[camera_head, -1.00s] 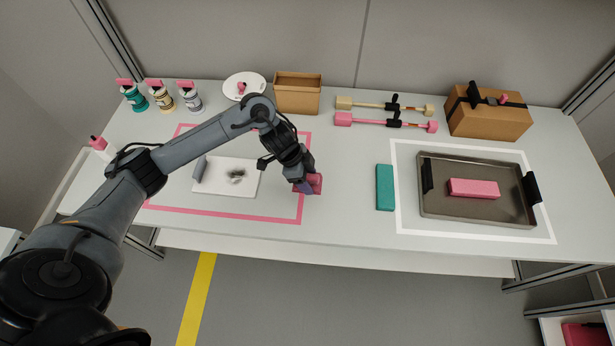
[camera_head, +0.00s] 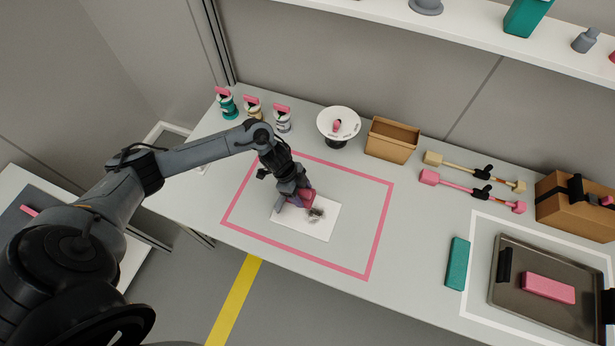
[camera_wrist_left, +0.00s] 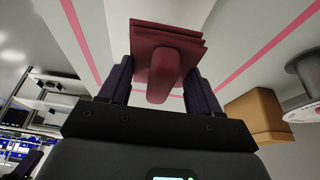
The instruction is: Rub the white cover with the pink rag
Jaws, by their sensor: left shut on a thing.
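The white cover (camera_head: 323,229) lies flat inside the pink outline on the table. A dark grey smudge (camera_head: 316,214) shows on it. My left gripper (camera_head: 296,197) is over the cover's upper part, shut on the pink rag (camera_head: 308,201). The rag is beside the smudge; whether it touches the cover I cannot tell. In the left wrist view the rag (camera_wrist_left: 170,38) is a dark pink folded pad with a grip part between the two fingers (camera_wrist_left: 157,82). My gripper hides part of the cover. My right gripper is not in view.
A white dish (camera_head: 338,121) and an open cardboard box (camera_head: 391,140) stand behind the pink outline (camera_head: 376,232). Several bottles (camera_head: 228,104) stand at the back left. A teal block (camera_head: 457,264) and a metal tray (camera_head: 520,310) are at right.

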